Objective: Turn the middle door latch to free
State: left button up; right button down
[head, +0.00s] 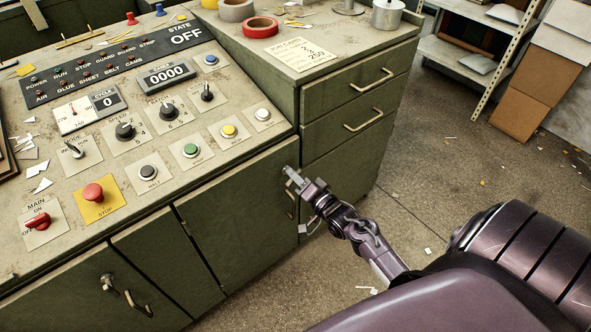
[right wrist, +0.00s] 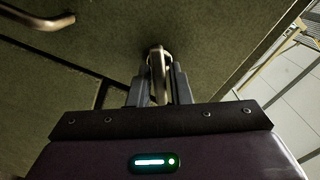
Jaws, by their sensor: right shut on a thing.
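The door latch (right wrist: 158,60) is a small worn metal lever on a green cabinet door (head: 240,215). My right gripper (head: 301,184) is at the right edge of this door, below the control panel. In the right wrist view the dark fingers of my right gripper (right wrist: 157,90) are shut on the latch, one on each side. The lever looks roughly in line with the fingers there. In the head view the gripper hides part of the latch, so its exact angle is hard to tell. My left gripper is out of view.
A door handle (head: 290,207) is just below the gripped latch. Another latch (head: 108,283) and handle (head: 138,303) are on the lower-left door. Drawers with a pull handle (head: 371,81) stand to the right. The floor (head: 440,180) there is mostly clear, with scraps.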

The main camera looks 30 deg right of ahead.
jog(key=m+p, duration=0.2)
jog(key=m, duration=0.3)
jog(key=shift+p, duration=0.4)
jog(key=shift+f+m+p, duration=0.1)
jog(key=shift+m+p, duration=0.25)
jog(key=shift+m, duration=0.35)
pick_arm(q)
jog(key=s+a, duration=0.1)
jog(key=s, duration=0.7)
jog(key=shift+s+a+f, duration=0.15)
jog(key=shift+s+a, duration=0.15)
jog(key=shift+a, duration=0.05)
pick_arm(e)
jog(key=c, duration=1.5)
grip_release()
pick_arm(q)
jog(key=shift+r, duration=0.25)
pick_arm(e)
jog(key=shift+s+d, duration=0.2)
jog(key=shift+s, duration=1.75)
jog(key=shift+s+d, duration=0.15)
jog(key=shift+s, duration=1.8)
jog(key=shift+f, duration=0.1)
